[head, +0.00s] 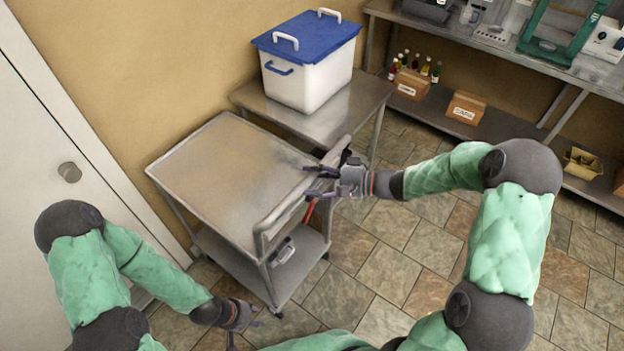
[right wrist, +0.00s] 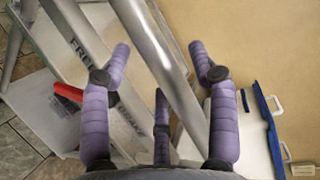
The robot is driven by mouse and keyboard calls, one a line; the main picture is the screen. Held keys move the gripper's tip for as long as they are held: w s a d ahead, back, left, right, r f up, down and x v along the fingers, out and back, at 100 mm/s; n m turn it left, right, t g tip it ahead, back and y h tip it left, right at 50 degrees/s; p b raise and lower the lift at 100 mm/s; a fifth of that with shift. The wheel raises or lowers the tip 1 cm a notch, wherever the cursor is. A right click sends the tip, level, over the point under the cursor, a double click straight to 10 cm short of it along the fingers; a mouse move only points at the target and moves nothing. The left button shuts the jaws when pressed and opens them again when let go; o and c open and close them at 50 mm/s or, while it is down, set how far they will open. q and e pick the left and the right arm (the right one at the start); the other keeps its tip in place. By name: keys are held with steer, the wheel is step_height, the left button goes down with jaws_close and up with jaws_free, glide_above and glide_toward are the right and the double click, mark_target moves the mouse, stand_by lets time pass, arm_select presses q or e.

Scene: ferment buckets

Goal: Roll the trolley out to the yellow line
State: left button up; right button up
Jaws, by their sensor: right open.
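The trolley (head: 225,170) is a grey steel cart with a flat bare top and a lower shelf (head: 225,250). Its push handle (head: 290,205) is a bar along its right side. My right gripper (head: 318,182) is open at this handle; in the right wrist view the handle bar (right wrist: 165,60) passes between the spread fingers (right wrist: 160,80). A red lever (head: 309,212) shows below the handle, and in the right wrist view (right wrist: 68,91) it lies near partly hidden lettering. My left gripper (head: 246,330) is low in front of the trolley, empty, fingers apart. No yellow line is visible.
A side table (head: 270,105) behind the trolley bears a white bucket (head: 310,80) with a blue lid. A door (head: 50,150) is at the left. Steel shelving (head: 480,120) with boxes and bottles stands at the back right. Tiled floor (head: 400,260) is clear right of the trolley.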

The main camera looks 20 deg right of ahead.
steer(key=shift+w+a, duration=0.15)
steer(key=shift+a, duration=0.15)
steer(key=shift+d+f, duration=0.1)
jaws_close()
